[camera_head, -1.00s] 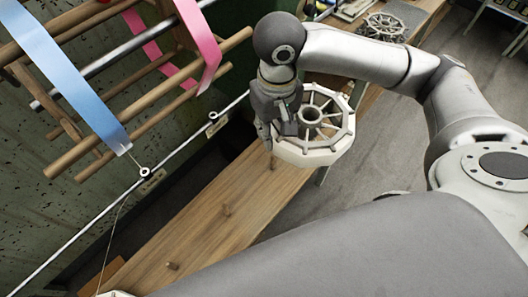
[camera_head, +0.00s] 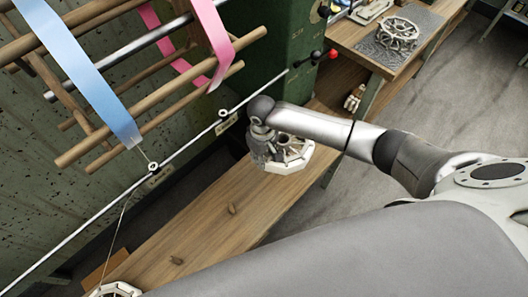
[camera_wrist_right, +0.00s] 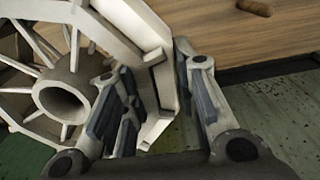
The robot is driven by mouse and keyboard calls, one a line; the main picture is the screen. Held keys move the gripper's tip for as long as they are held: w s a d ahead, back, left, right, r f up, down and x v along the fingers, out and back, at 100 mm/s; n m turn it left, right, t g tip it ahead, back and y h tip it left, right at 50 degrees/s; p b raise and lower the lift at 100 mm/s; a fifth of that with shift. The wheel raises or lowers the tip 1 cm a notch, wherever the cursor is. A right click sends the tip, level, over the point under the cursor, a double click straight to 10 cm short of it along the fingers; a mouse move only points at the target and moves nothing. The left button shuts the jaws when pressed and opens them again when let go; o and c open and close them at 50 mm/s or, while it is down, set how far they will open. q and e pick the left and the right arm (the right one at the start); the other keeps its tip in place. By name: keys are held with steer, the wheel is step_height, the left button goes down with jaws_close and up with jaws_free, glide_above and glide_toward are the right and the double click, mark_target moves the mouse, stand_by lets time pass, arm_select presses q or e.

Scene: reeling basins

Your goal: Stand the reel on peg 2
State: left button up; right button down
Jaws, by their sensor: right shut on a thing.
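The white spoked reel (camera_head: 290,156) is held by its rim over the far end of the wooden bench (camera_head: 205,226). My right gripper (camera_head: 262,152) is shut on it, partly hidden by its own wrist. In the right wrist view the reel (camera_wrist_right: 62,97) fills the left side, its rim between the fingers of the gripper (camera_wrist_right: 160,95). Two short wooden pegs (camera_head: 232,209) and (camera_head: 176,261) stand on the bench; I see no numbers on them. Whether the reel touches the bench, or covers another peg, I cannot tell. My left gripper is out of view.
Another white reel (camera_head: 116,291) shows at the bottom left edge. A metal rod (camera_head: 190,143) and a wooden frame (camera_head: 160,110) with blue and pink ribbons stand along the left.

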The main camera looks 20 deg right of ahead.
steer(key=shift+d+f, duration=0.15)
steer(key=shift+f, duration=0.45)
steer(key=shift+f+b, duration=6.45)
steer(key=shift+f, duration=0.3)
steer(key=c, duration=1.1)
jaws_free()
steer(key=shift+s, duration=0.1)
